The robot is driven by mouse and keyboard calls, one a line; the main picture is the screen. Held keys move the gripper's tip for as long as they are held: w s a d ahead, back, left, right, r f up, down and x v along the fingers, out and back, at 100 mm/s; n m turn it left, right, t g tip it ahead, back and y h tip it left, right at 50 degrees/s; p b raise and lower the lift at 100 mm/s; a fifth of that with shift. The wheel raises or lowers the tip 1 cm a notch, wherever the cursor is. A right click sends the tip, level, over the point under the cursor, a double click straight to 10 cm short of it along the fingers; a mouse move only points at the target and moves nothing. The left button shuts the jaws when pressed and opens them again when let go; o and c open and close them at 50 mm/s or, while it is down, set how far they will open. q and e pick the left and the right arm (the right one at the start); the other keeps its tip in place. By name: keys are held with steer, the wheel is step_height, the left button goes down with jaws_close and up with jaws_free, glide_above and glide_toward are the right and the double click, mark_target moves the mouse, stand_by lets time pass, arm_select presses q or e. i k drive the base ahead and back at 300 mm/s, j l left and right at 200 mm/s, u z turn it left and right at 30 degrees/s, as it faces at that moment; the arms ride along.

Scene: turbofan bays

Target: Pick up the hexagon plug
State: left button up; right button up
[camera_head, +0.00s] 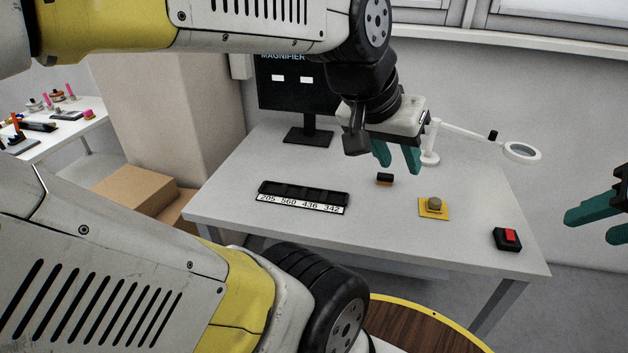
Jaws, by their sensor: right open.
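No part is clearly recognisable as a hexagon plug. A small dull brown rounded piece (434,204) sits on a yellow square plate (425,212) on the white table; its exact outline is too small to tell. A small dark block (384,179) with an orange-brown front lies farther back and to the left. My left gripper (399,168) hangs above the table near the dark block, its teal fingers apart with nothing seen between them. My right gripper (588,231) is at the right picture edge, open and empty, partly cut off.
A black slotted tray (303,193) marked 205 560 436 342 lies left on the table (250,168). A red-topped black box (507,239) is near the right corner. A magnifier lamp (521,152) and monitor (308,137) stand behind. The middle front is clear.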

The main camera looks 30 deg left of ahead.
mark_target(434, 203)
steer(key=i+j, duration=0.15)
steer(key=j, duration=0.25)
steer(key=i+j, duration=0.15)
steer(key=j, duration=0.25)
steer(key=i+j+z, duration=0.1)
steer(key=j, duration=0.3)
